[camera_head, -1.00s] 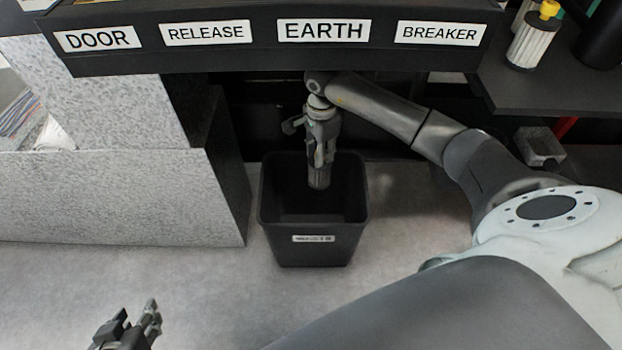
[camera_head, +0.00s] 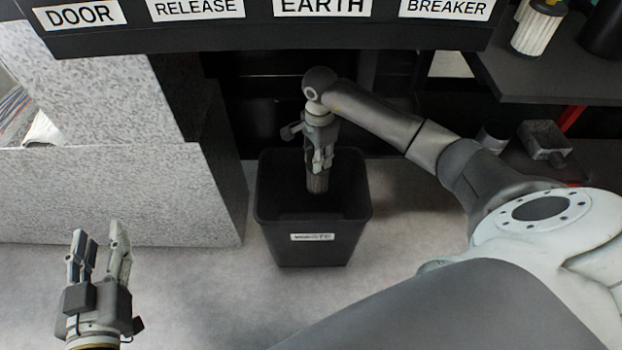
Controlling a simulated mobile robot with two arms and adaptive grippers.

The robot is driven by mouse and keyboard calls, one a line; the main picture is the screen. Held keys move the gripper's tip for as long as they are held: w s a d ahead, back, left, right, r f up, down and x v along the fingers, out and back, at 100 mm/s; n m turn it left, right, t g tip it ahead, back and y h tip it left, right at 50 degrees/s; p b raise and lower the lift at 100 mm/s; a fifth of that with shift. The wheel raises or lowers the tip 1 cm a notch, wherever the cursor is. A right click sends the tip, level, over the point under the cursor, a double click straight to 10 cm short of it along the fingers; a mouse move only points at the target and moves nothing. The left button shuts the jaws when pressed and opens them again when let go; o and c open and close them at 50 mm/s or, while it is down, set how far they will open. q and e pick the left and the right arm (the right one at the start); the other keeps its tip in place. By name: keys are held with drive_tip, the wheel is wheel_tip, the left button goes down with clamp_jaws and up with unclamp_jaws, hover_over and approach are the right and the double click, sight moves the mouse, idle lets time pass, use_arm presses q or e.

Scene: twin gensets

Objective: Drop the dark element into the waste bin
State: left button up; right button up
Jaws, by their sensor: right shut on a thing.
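The waste bin (camera_head: 313,250) is a black open-topped bin with a white label on its front, standing on the grey floor. My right gripper (camera_head: 318,168) points down over the bin's opening. It is shut on the dark element (camera_head: 317,184), a dark ribbed cylinder held upright, within the bin's mouth as seen from above. The lower end of the element shows against the bin's dark inside; its exact depth is hard to tell. My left gripper (camera_head: 98,250) is at the lower left, fingers up and apart, empty.
A black panel with labels DOOR, RELEASE, EARTH and BREAKER (camera_head: 270,36) overhangs the bin. A speckled grey block (camera_head: 110,195) stands left. A dark shelf (camera_head: 545,80) at right carries a pale pleated filter (camera_head: 533,32). The floor around the bin's front is clear.

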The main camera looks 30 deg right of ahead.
use_arm(q)
drive_tip(key=shift+w+d+r+t+h, duration=0.1)
drive_tip(key=shift+d+r+t+h, duration=0.1)
drive_tip(key=shift+r+t, duration=0.45)
drive_tip(key=shift+w+d+r+t+h, duration=0.1)
drive_tip(key=shift+r+t+h, duration=0.15)
drive_tip(key=shift+r, duration=0.75)
use_arm(e)
drive_tip(key=shift+f, duration=0.45)
drive_tip(key=o, duration=1.1)
wheel_tip(320, 180, up, 12)
